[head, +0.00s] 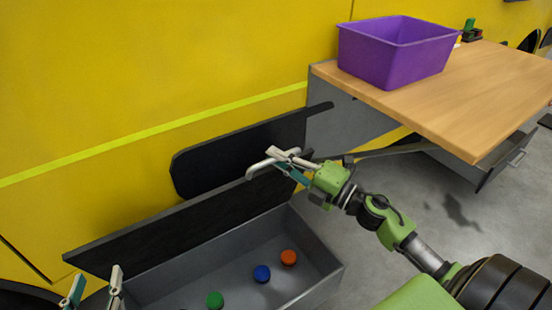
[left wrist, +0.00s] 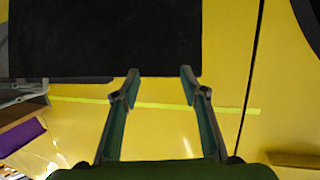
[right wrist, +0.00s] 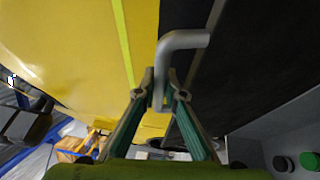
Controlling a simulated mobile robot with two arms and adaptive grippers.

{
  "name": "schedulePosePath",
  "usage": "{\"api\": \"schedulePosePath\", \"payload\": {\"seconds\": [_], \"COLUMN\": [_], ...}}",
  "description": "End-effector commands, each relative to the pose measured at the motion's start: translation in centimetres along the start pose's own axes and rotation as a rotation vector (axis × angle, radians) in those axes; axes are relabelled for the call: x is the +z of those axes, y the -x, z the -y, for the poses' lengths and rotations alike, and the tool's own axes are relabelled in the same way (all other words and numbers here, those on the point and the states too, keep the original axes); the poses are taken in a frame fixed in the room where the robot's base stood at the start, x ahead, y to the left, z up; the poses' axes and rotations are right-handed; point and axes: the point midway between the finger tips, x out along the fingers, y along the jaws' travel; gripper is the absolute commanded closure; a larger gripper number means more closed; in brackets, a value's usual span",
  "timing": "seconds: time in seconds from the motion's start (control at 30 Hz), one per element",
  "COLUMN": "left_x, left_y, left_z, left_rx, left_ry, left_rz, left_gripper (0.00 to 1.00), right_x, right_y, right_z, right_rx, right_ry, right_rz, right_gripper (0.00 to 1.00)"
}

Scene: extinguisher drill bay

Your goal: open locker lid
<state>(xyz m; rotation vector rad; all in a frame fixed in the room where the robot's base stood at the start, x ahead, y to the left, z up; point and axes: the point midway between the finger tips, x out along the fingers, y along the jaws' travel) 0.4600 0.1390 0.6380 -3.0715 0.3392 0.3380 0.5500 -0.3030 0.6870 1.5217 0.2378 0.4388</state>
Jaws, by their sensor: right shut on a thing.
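The locker (head: 325,280) is a grey open-topped box at the bottom of the head view. Its black lid (head: 190,225) stands raised along the back edge, close to the yellow wall. A light grey bent handle (head: 256,167) is at the lid's upper right part. My right gripper (head: 274,158) is shut on this handle; the right wrist view shows the handle (right wrist: 184,40) between its fingertips (right wrist: 161,82). My left gripper (head: 95,285) is open and empty at the lower left, near the lid's left end. In the left wrist view its fingers (left wrist: 160,78) are apart before a dark panel (left wrist: 105,40).
A green puck (head: 215,300), a blue puck (head: 262,274) and an orange puck (head: 288,257) lie in the locker. A wooden worktop (head: 470,105) with a purple bin (head: 395,62) stands at the right. Another black panel (head: 240,150) is against the yellow wall behind the lid.

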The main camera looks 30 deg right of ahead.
Motion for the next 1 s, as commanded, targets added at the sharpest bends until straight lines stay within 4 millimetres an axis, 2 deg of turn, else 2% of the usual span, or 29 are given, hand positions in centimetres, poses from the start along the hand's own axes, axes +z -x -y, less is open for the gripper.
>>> {"api": "schedulePosePath", "payload": {"seconds": [0.13, 0.4, 0.43, 0.47, 0.83, 1.0], "left_x": [-1.0, -1.1, -1.1, -1.1, -1.0, -1.0], "left_y": [-0.1, -0.1, -0.1, -0.1, -0.1, -0.1], "left_z": [-0.1, -0.1, -0.1, -0.1, -0.1, -0.2], "left_rx": [0.003, 0.003, 0.003, 0.003, 0.003, 0.003], "left_ry": [0.001, 0.001, 0.001, 0.001, 0.001, 0.001], "left_rz": [-0.047, -0.049, -0.049, -0.048, -0.046, -0.046], "left_gripper": [0.6, 0.6, 0.6, 0.6, 0.6, 0.6], "right_x": [-0.3, -0.3, -0.3, -0.3, -0.1, -0.1], "right_y": [0.2, 0.2, 0.2, 0.2, 0.2, 1.6], "right_z": [0.3, 0.2, 0.2, 0.2, 0.1, 0.2], "right_rx": [0.0, 0.001, 0.001, 0.001, 0.002, 0.001], "right_ry": [0.001, 0.001, 0.002, 0.002, 0.003, -0.001], "right_rz": [-0.007, -0.006, -0.006, -0.006, -0.001, 0.001], "right_gripper": [1.0, 1.0, 0.85, 0.82, 0.82, 0.82]}}
